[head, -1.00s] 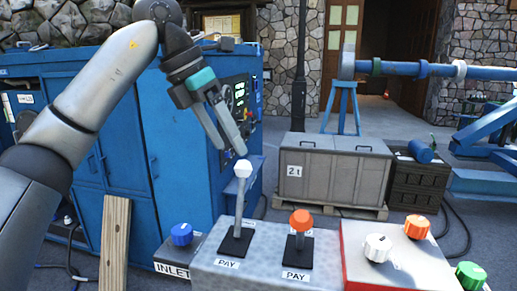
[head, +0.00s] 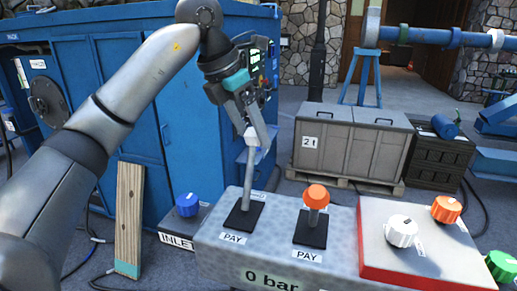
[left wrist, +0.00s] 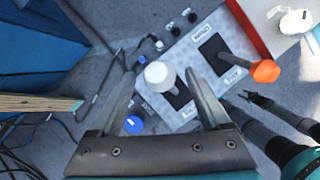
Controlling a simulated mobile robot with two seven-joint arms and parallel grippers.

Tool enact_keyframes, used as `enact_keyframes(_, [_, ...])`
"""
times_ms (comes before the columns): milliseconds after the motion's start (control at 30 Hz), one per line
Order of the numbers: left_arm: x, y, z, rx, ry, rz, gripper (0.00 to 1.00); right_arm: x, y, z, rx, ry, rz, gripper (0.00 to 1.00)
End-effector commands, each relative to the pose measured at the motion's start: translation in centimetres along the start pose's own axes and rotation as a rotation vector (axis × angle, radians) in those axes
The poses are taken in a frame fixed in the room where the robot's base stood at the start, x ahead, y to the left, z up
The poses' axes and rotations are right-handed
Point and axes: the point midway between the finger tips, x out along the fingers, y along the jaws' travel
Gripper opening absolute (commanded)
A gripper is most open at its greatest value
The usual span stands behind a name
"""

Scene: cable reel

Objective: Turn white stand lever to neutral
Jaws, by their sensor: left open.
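The white-knobbed lever (head: 250,178) stands on the left of a grey control stand (head: 278,222), tilted slightly right at its top in the head view. Its white knob (left wrist: 159,75) shows in the left wrist view. My left gripper (head: 254,134) is open, with its fingers on either side of the knob; contact cannot be told. The fingers (left wrist: 160,95) look well apart in the left wrist view. An orange-knobbed lever (head: 316,210) stands to the right. In the left wrist view, dark parts at the lower right seem to be mine; whether they include my right gripper's fingers is unclear.
A red-edged panel (head: 366,272) with a white knob (head: 401,231) and an orange knob (head: 446,209) is at the right. A blue INLET knob (head: 187,205) sits at the left. Behind are a blue machine cabinet (head: 192,130) and a grey crate (head: 350,143). A plank (head: 130,215) leans at left.

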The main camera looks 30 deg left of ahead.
Motion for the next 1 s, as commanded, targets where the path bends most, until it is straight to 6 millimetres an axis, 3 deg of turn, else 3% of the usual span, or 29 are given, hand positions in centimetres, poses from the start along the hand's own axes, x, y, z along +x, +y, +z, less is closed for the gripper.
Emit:
enact_keyframes(100, [2.3, 0.0, -0.1, 0.000, 0.003, -0.002, 0.80, 0.0, 0.0, -0.2, 0.000, 0.005, 0.000, 0.50])
enact_keyframes(300, [4.3, 0.0, 0.0, 0.000, 0.001, -0.001, 0.80, -0.1, 0.0, -0.3, 0.000, 0.006, 0.000, 0.50])
enact_keyframes(667, [4.8, 0.0, 0.1, 0.000, -0.001, -0.001, 0.80, -0.1, 0.0, -0.3, 0.000, 0.006, 0.000, 0.50])
enact_keyframes(1000, [4.7, 0.0, 0.1, 0.000, -0.001, -0.001, 0.42, -0.1, 0.0, -0.2, 0.000, 0.005, -0.001, 0.50])
